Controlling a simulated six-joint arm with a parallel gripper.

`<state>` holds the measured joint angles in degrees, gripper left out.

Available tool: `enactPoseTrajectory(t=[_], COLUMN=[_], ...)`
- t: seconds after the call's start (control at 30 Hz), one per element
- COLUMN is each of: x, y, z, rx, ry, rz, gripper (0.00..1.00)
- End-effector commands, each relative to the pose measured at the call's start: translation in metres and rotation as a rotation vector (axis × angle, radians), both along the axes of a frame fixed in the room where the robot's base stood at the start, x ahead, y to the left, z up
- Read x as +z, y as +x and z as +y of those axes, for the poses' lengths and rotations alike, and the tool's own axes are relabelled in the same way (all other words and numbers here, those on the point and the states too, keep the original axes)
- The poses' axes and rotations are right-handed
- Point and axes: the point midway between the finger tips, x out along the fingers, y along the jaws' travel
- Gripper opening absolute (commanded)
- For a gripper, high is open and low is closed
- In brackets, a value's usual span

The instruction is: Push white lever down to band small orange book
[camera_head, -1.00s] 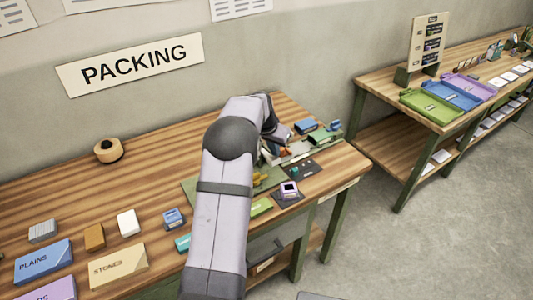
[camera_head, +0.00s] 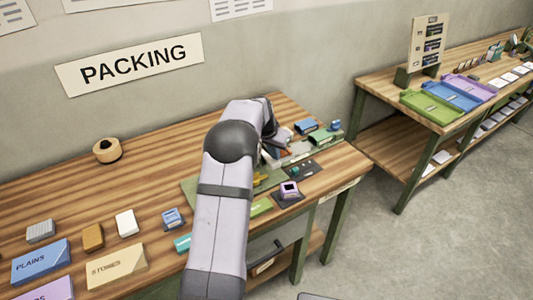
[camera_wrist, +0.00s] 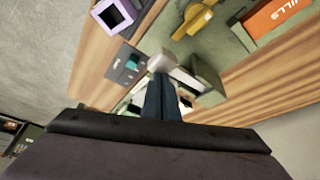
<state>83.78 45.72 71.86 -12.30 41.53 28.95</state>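In the wrist view my gripper (camera_wrist: 161,84) points forward with its two dark blue fingers close together and nothing visible between them. A pale, whitish knob (camera_wrist: 162,62), which looks like the end of the white lever, shows right at the fingertips; I cannot tell whether they touch. The orange book (camera_wrist: 275,16), with white lettering, lies at the upper right, apart from the fingers. In the head view my gripper (camera_head: 268,158) is low over the green station at the bench's right end, partly hidden by my arm.
A dark button panel (camera_wrist: 127,63) and a purple-framed device (camera_wrist: 115,12) lie left of the fingers. A yellow part (camera_wrist: 194,20) is above them. Blue (camera_head: 306,126) and green books stand behind the station. The bench's left rear is mostly clear, apart from a tape roll (camera_head: 107,150).

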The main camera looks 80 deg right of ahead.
Motion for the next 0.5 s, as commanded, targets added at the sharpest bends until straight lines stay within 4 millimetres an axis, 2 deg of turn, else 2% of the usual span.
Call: enactPoseTrajectory(t=[0.5], x=[-0.0110], y=[0.0003], z=[0.0004], rx=[0.000], ry=[0.001], rz=[0.000], gripper=[0.00])
